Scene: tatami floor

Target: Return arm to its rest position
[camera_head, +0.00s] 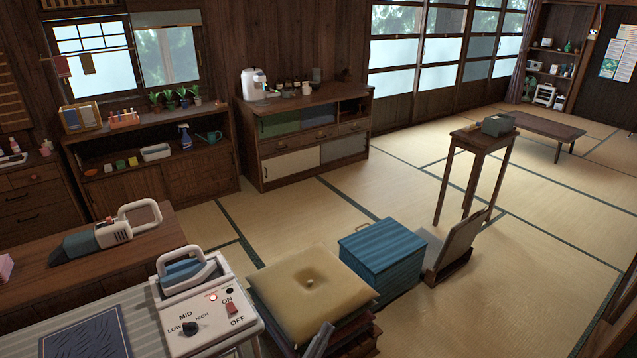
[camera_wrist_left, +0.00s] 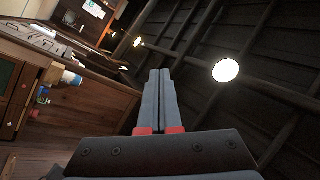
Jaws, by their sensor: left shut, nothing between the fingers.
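My left gripper (camera_wrist_left: 160,75) shows in the left wrist view with its two grey fingers pressed together and nothing between them. In the head view only its grey tip (camera_head: 325,328) shows at the bottom edge, in front of the cushion stack. The wrist view is tilted and takes in dark ceiling beams and a lit round lamp (camera_wrist_left: 226,70), with no object near the fingers. My right gripper is in neither view.
A tan cushion (camera_head: 308,280) lies on a stack beside a blue box (camera_head: 382,258). A white control panel (camera_head: 207,318) with a knob and switch stands at lower left. A handheld vacuum (camera_head: 95,240) lies on a wooden table. Tatami floor (camera_head: 545,265) is clear at right.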

